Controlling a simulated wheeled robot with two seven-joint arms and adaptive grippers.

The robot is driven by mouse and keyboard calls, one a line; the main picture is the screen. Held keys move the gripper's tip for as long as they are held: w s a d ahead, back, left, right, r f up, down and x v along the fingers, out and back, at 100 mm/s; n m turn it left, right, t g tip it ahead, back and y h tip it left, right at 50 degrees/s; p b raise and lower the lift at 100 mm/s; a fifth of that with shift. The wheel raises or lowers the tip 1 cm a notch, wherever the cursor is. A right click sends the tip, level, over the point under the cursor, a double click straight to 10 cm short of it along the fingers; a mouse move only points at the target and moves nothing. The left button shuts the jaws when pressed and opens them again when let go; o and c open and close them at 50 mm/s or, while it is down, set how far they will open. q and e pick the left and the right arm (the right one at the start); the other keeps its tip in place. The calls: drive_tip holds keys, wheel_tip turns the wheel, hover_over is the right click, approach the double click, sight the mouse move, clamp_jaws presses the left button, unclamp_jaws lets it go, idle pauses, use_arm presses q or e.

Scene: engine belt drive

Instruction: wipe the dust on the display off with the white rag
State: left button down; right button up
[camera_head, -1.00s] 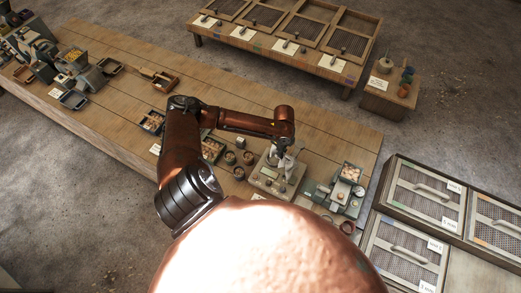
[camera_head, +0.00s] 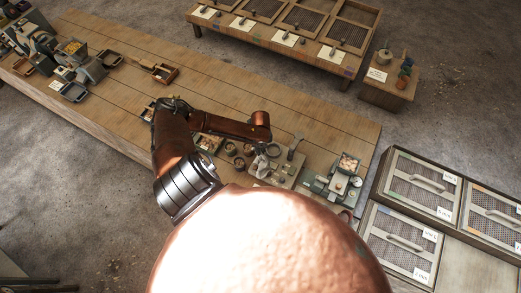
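My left gripper (camera_head: 262,153) hangs below the end of my copper arm over the workbench. A small white cloth-like thing, the white rag (camera_head: 259,167), shows right under its fingertips, and the gripper appears shut on it. The rag is at the left end of a beige-grey instrument (camera_head: 287,172) with an upright post. The instrument's display is hidden or too small to make out, and so is any dust on it. I cannot tell whether the rag touches the instrument. My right gripper is not in view.
The wooden workbench (camera_head: 215,95) has small pots (camera_head: 238,162) left of the instrument and a grey device (camera_head: 335,187) to its right. A tray (camera_head: 163,73) lies farther left. Framed mesh panels (camera_head: 425,180) stand at the right. The bench's back side is mostly clear.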

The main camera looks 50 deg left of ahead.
sight(269, 164)
use_arm(q)
wheel_tip(269, 164, down, 4)
drive_tip(key=shift+f+b, duration=0.2)
drive_tip(key=shift+b, duration=0.95)
drive_tip(key=shift+r, duration=0.1)
drive_tip(key=c, duration=2.4)
unclamp_jaws()
drive_tip(key=o, duration=1.2)
drive_tip(key=shift+o, duration=0.2)
drive_tip(key=shift+f, duration=0.45)
drive_tip(key=shift+c, duration=0.7)
